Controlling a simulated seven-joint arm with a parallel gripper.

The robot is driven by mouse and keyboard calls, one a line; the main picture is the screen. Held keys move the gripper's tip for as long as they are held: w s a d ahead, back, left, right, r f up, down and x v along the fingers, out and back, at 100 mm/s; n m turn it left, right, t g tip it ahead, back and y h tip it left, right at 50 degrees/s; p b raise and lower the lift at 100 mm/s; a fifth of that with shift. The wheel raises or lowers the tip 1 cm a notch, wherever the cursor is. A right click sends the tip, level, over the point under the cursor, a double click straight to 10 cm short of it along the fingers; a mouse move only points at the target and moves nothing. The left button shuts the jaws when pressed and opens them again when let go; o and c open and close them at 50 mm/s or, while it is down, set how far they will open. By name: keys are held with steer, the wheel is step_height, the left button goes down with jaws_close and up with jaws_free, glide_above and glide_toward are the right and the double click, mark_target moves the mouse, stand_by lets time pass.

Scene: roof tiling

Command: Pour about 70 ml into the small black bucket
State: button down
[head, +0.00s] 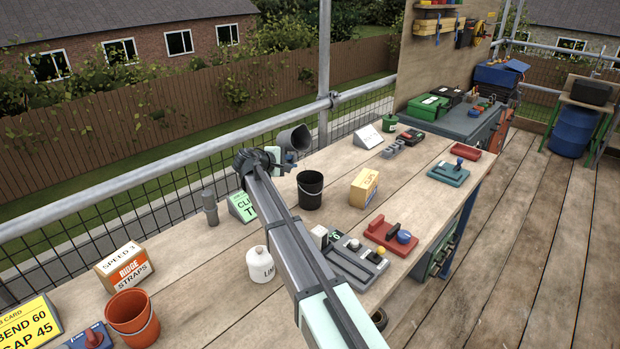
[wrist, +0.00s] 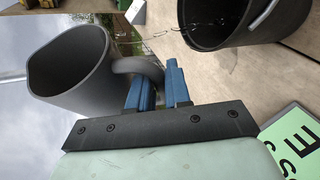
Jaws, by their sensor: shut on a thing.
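The small black bucket (head: 310,194) stands upright on the wooden bench, its wire handle down at one side. Part of it shows at the top of the wrist view (wrist: 205,28). My gripper (wrist: 158,88) is shut on the looped handle of a grey jug (wrist: 70,72). In the head view the jug (head: 294,138) is held above the bench, behind and slightly left of the bucket, and apart from it. The jug looks tilted. Its contents are hidden. Thin dark marks show near the bucket in the wrist view; I cannot tell whether they are liquid.
A yellow box (head: 364,187) is right of the bucket. A rail (head: 200,150) runs behind.

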steer(key=shift+s+d+r+n+g, duration=0.25)
steer(key=shift+s+r+n+g, duration=0.15)
steer(key=shift+r+n+g, duration=0.15)
steer(key=shift+h, duration=0.3)
stand_by(1.6)
steer(key=shift+s+d+f+n+g, duration=0.25)
steer(key=shift+s+n+g, duration=0.1)
steer(key=shift+n+g, duration=0.25)
steer(key=shift+s+n+g+h, duration=0.1)
steer(key=shift+n+g+h, duration=0.25)
steer(key=shift+n, duration=0.1)
steer(key=shift+w+a+f+n+g+h, duration=0.1)
steer(key=shift+w+a+n+g+h, duration=0.2)
steer(key=shift+n+g, duration=0.2)
steer(key=shift+w+a+n+g+h, duration=0.15)
steer(key=shift+w+n+g+h, duration=0.2)
steer(key=shift+n, duration=0.25)
steer(key=shift+w+a+n+g+h, duration=0.1)
steer(key=shift+w+n+g+h, duration=0.15)
steer(key=shift+n+g, duration=0.3)
steer(key=shift+w+a+f+n+g+h, duration=0.15)
steer(key=shift+f+n+g+h, duration=0.25)
steer(key=shift+n, duration=0.25)
